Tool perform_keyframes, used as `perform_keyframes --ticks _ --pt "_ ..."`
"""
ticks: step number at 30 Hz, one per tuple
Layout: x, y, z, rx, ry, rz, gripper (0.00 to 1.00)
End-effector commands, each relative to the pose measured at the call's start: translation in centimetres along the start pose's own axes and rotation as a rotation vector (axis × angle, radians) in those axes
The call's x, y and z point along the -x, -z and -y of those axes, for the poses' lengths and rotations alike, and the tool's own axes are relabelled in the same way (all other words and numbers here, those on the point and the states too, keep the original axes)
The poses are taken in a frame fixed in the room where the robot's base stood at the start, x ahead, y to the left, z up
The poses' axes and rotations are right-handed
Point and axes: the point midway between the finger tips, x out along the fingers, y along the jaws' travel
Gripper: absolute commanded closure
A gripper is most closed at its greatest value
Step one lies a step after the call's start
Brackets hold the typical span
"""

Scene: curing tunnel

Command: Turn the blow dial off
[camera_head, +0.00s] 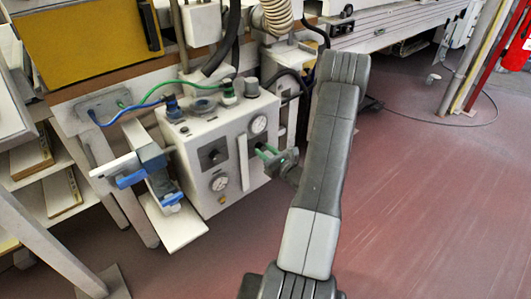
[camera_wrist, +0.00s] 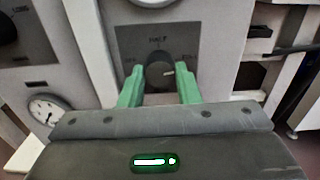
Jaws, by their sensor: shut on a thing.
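The dial (camera_wrist: 160,74) is a dark round knob on a grey plate on the front of a white control box (camera_head: 228,178). Its white mark points to the right. A label above it appears to read HALF; the small labels at its left and right are hard to read. My gripper (camera_wrist: 161,80) has its two green fingers on either side of the knob, shut on it. In the head view my gripper (camera_head: 266,153) is at the right part of the box front, and its fingers and arm hide the dial.
Another dial (camera_head: 214,156) and two round gauges (camera_head: 259,124) (camera_head: 220,183) are on the box front. A vertical white handle (camera_head: 243,162) stands just left of my gripper. Blue and green hoses run over the box top. Red floor (camera_head: 430,200) is clear to the right.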

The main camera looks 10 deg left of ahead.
Motion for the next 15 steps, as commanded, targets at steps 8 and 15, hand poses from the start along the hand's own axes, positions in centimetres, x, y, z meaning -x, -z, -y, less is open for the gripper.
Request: perform_keyframes --ticks 8,15 --pt "0.01 0.62 0.01 0.157 0.0 0.001 0.93" --pt "0.02 0.8 0.01 0.377 -0.001 0.001 0.93"
